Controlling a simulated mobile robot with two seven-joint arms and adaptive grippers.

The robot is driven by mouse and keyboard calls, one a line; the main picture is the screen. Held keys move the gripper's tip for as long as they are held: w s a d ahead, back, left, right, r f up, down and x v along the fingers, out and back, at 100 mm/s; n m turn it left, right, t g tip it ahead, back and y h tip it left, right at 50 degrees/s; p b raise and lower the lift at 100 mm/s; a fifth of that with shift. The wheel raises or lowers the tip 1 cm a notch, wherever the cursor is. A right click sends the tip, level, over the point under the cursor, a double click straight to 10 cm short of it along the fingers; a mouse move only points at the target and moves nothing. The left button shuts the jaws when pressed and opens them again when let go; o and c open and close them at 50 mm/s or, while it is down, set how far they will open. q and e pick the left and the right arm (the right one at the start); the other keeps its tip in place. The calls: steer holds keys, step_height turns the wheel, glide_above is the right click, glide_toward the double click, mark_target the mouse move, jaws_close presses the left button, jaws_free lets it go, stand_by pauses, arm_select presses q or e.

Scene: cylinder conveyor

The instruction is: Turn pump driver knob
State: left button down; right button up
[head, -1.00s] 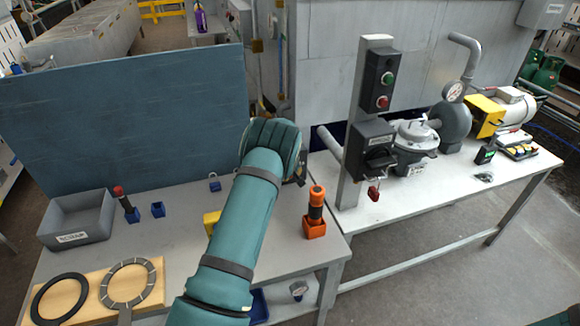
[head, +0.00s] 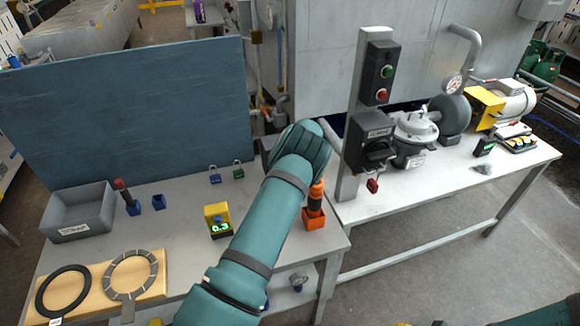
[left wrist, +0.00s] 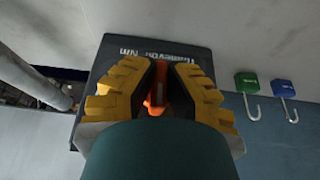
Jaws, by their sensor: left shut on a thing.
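A dark switch box (head: 378,127) with a black rotary knob (head: 377,151) stands on the grey post by the pump, clear of my left arm. My left gripper (left wrist: 158,75) has yellow fingers closed on a narrow orange-red piece (left wrist: 154,98). That piece is on the face of a different dark box (left wrist: 118,78) with upside-down lettering I cannot fully read. In the head view my left wrist hides the fingers and most of that box, at the back of the left table. My right gripper is out of view.
An orange-and-black tool (head: 315,206) stands right of my forearm. A yellow device (head: 217,220) sits left of it. A red padlock (head: 372,185) hangs under the switch box.

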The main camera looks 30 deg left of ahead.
arm_select(q)
steer(key=c, duration=1)
jaws_free()
steer(key=shift+f, duration=0.1)
steer(key=v, duration=1.2)
